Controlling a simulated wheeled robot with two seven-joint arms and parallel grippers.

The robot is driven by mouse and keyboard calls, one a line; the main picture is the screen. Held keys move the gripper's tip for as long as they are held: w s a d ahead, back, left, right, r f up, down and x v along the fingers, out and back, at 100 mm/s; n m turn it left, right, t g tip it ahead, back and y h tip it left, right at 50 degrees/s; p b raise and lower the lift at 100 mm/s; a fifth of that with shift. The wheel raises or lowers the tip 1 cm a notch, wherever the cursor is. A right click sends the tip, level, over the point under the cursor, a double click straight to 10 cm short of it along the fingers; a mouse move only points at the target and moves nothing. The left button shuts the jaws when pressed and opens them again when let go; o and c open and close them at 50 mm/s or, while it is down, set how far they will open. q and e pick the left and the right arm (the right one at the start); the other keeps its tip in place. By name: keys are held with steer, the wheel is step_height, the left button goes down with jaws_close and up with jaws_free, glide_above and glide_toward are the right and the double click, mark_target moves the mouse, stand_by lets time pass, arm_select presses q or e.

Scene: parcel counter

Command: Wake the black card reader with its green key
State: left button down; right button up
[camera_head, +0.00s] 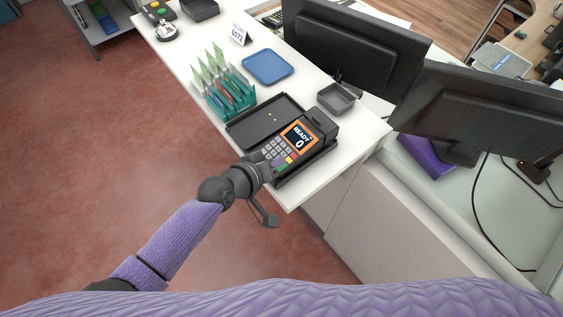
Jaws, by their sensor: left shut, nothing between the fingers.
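The black card reader (308,151) lies in a black tray near the front corner of the white counter. Its screen (298,136) is lit orange and reads "READY" with a 0 below. Grey number keys sit beside the screen, and a row of coloured keys, green, yellow and red, lies at the end nearest my gripper. My left gripper (268,170) is shut and empty, with its tip at or just over the coloured key row by the green key (279,166). I cannot tell whether it touches the key. My right gripper is out of view.
A teal rack (231,95) with green cards, a blue tray (268,66) and a small grey bin (336,97) stand on the counter (185,50). Two black monitors (355,45) rise behind it. The red floor on the left is clear.

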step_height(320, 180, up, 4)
steer(key=p, duration=0.4)
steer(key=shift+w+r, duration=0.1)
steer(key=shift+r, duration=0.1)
